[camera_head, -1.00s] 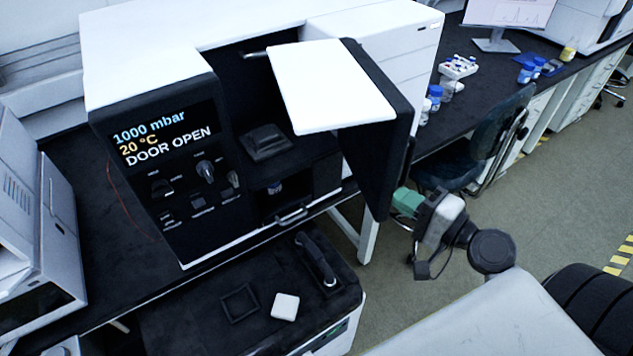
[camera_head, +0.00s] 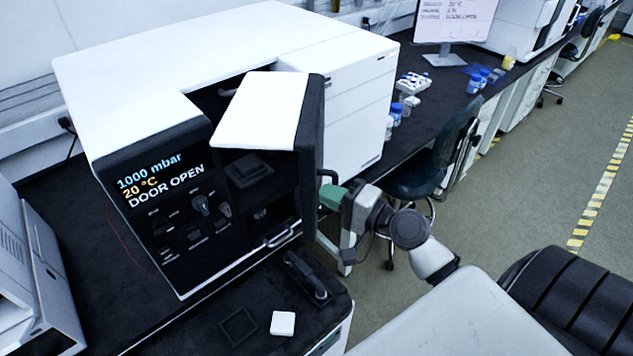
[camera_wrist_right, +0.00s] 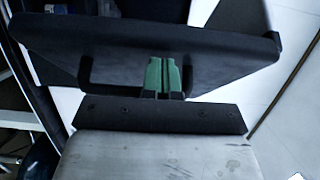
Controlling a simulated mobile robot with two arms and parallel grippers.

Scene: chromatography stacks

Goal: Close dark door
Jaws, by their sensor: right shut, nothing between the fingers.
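The dark door (camera_head: 311,125) of the white and black instrument stands part open, with a white panel (camera_head: 258,110) along its top. The instrument's display (camera_head: 160,178) reads DOOR OPEN. My right gripper (camera_head: 326,196), with green fingers, is at the outer side of the door, low down. In the right wrist view, the door's dark face (camera_wrist_right: 225,70) spans the picture. My green fingers (camera_wrist_right: 163,68) are together and empty, with their tips at or very near that face; contact is unclear. A dark handle (camera_wrist_right: 84,72) shows beside them. My left gripper is out of view.
The instrument's dark cavity (camera_head: 245,170) is partly visible behind the door. A dark bench (camera_head: 430,110) with bottles continues to the right, with a chair (camera_head: 440,160) before it. A low dark surface with a small white block (camera_head: 283,323) stands in front.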

